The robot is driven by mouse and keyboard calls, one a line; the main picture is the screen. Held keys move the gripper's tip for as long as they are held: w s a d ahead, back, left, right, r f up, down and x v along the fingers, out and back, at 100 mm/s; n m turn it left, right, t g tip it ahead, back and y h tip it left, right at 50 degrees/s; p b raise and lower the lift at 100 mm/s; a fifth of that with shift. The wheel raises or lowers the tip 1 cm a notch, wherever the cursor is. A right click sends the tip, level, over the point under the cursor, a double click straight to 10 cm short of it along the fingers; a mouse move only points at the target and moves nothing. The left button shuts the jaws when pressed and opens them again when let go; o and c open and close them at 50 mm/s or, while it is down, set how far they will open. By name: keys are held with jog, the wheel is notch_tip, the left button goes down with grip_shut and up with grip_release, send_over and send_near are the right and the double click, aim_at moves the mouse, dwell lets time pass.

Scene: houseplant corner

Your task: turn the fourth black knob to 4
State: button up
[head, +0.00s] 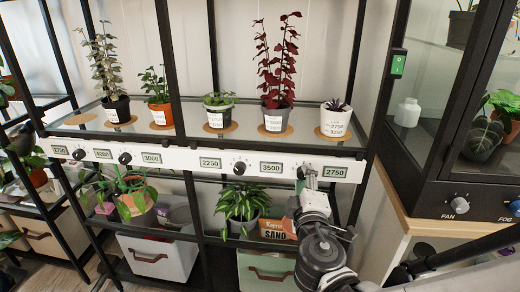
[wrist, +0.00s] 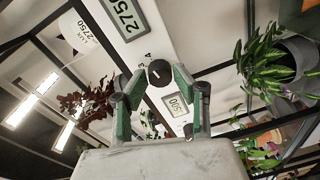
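A black knob (wrist: 160,72) sits on the white panel (wrist: 185,45) between a 2750 display and a display whose visible digits end in 500. Printed digits, including 3 and 4, show beside it in the wrist view. A short pale line is on its face; its exact direction is hard to tell. My gripper (wrist: 160,76) is open, with one green-and-grey finger on either side of this knob; I cannot tell whether they touch it. In the head view my gripper (head: 305,175) covers this knob. Other black knobs are at the centre (head: 239,168) and farther left (head: 124,158).
Potted plants stand on the shelf above, including a red-leaved plant (head: 278,70). A green-leaved plant (head: 241,205) and a SAND box (head: 275,229) are below. A dark-framed cabinet (head: 455,100) is at right.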

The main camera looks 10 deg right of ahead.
jog(key=shift+o, duration=1.4)
jog(key=shift+s, duration=0.1)
jog(key=v, duration=0.7)
jog(key=shift+s, duration=0.15)
jog(key=s+d+f+m+g, duration=0.2)
jog(key=d+f+m+g, duration=0.35)
jog(key=m+g, duration=0.2)
jog(key=s+a+r+m+g+y, duration=0.2)
jog(key=s+a+m+g+y, duration=0.15)
jog(key=s+m, duration=0.2)
notch_tip(320, 180, up, 18)
jog(key=t+p, duration=0.1)
jog(key=p, duration=1.7)
jog(key=shift+a+n, duration=0.25)
jog(key=shift+n, duration=0.05)
